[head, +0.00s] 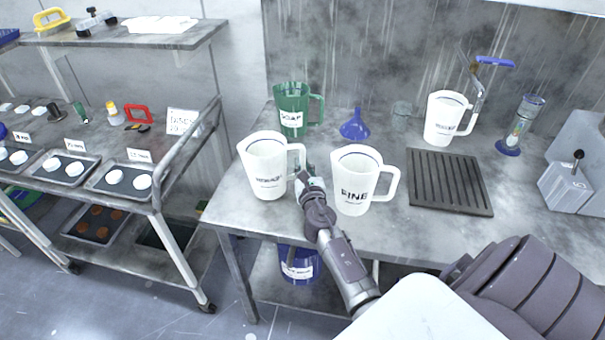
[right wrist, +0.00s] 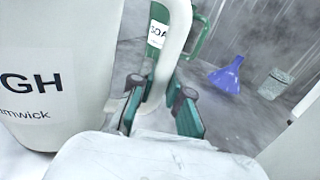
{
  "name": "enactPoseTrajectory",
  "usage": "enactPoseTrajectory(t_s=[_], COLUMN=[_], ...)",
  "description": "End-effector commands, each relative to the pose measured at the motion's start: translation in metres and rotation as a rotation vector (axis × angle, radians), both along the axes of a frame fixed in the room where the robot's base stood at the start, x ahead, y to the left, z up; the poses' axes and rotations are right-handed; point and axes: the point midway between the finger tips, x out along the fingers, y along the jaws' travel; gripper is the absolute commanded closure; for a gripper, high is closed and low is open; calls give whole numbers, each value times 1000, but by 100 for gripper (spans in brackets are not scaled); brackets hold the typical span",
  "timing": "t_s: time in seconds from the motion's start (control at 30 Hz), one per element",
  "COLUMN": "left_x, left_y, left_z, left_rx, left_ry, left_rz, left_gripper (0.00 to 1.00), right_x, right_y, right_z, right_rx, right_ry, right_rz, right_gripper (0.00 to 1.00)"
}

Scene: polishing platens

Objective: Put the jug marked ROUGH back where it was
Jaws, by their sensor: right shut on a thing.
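The white jug marked ROUGH (head: 265,168) is at the left front of the grey bench in the head view. Its label ends in "GH" in the right wrist view (right wrist: 40,85), where it fills the left side. My right gripper (head: 307,175) is at its handle, and in the right wrist view the green-padded fingers (right wrist: 160,108) are shut on the handle. The jug looks upright; I cannot tell whether its base touches the bench. The white jug marked FINE (head: 352,185) stands just right of the gripper. My left gripper is not in view.
A green SOAP jug (head: 291,112) and a blue funnel (head: 355,127) stand behind. Another white jug (head: 443,118) is by the tap at the back right, behind a dark drain grid (head: 450,182). A cart (head: 150,200) with trays is at the left.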

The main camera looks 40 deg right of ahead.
Motion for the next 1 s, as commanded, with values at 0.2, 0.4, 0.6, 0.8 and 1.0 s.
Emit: enactPoseTrajectory(t_s=[0.2,0.4,0.6,0.8,1.0], left_x=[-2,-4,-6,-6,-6], left_y=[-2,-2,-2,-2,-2], left_z=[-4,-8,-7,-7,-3], left_rx=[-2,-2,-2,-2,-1], left_ry=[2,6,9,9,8], left_rz=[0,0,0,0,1], left_gripper=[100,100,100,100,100], right_x=[0,0,0,0,-3], right_y=[0,0,0,0,2], right_z=[-3,-7,-7,-7,-4], right_rx=[-1,-2,-1,-1,-1], right_ry=[-3,-1,0,0,0], right_rz=[1,0,0,0,1], right_gripper=[100,100,59,59,59])
